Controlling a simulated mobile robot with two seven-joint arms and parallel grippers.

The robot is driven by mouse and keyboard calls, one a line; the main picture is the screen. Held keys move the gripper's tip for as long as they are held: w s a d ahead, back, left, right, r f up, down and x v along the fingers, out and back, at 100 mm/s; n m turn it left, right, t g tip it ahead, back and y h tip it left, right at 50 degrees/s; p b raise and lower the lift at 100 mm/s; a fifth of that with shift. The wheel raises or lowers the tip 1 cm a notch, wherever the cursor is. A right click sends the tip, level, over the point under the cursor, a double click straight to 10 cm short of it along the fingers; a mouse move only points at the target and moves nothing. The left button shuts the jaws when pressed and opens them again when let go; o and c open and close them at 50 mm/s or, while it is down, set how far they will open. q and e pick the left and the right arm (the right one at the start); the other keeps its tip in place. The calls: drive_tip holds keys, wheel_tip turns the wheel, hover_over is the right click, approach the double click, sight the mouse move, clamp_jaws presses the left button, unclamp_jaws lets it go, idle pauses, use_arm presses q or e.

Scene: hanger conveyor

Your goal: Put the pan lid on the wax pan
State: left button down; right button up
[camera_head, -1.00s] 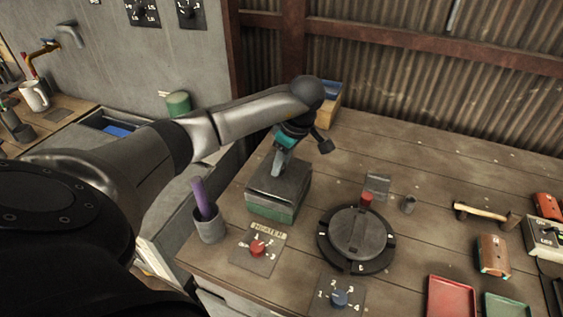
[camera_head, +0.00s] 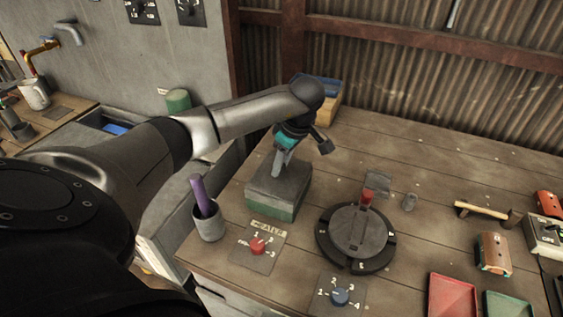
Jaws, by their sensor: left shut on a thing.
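The wax pan (camera_head: 271,211) is a squarish green-sided box near the left edge of the wooden bench. The pan lid (camera_head: 268,183) is a grey, flat square cover at the pan's top, lined up over it. Whether it rests fully on the rim or is slightly above it, I cannot tell. My left gripper (camera_head: 282,168) points down at the lid's middle and is shut on it; the grip point is small and partly hidden by the fingers. My right gripper is not in view.
A grey cup with a purple stick (camera_head: 208,222) stands left of the pan. A round black turntable (camera_head: 355,240) with a red knob is to the right, with dial plates (camera_head: 259,247) in front. A hammer (camera_head: 485,212) and trays (camera_head: 452,297) lie farther right. Open bench lies behind the turntable.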

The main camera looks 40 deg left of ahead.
use_arm(q)
drive_tip(key=shift+f, duration=0.3)
idle(0.6)
drive_tip(key=c, duration=0.8)
unclamp_jaws()
drive_tip(key=o, duration=0.6)
drive_tip(key=shift+p+v, duration=0.45)
drive_tip(key=shift+v, duration=7.15)
drive_tip(key=shift+a, duration=0.1)
